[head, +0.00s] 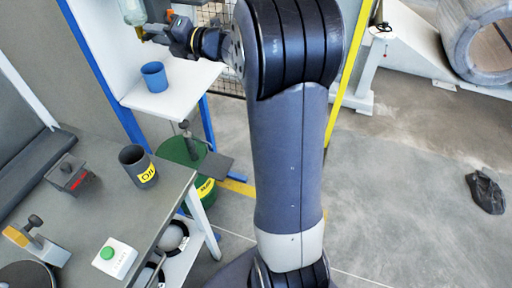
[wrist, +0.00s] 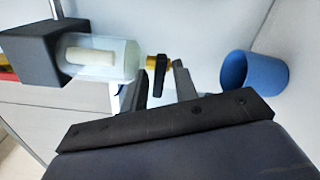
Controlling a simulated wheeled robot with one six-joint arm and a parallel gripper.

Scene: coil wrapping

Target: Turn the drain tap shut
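The drain tap (wrist: 158,66) is a brass fitting with a black lever at the end of a clear filter bowl (wrist: 112,60) in the wrist view. The bowl hangs from a dark grey block (wrist: 32,55) and has a white core inside. My gripper (wrist: 162,82) is close to the tap, its two fingers apart on either side of the black lever. I cannot tell whether a finger touches the lever. In the head view my gripper (head: 147,31) is just below the bowl (head: 132,12); the tap is too small to make out there.
A blue cup (head: 154,77) stands on the white shelf (head: 185,82) below my gripper; it also shows in the wrist view (wrist: 255,76).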

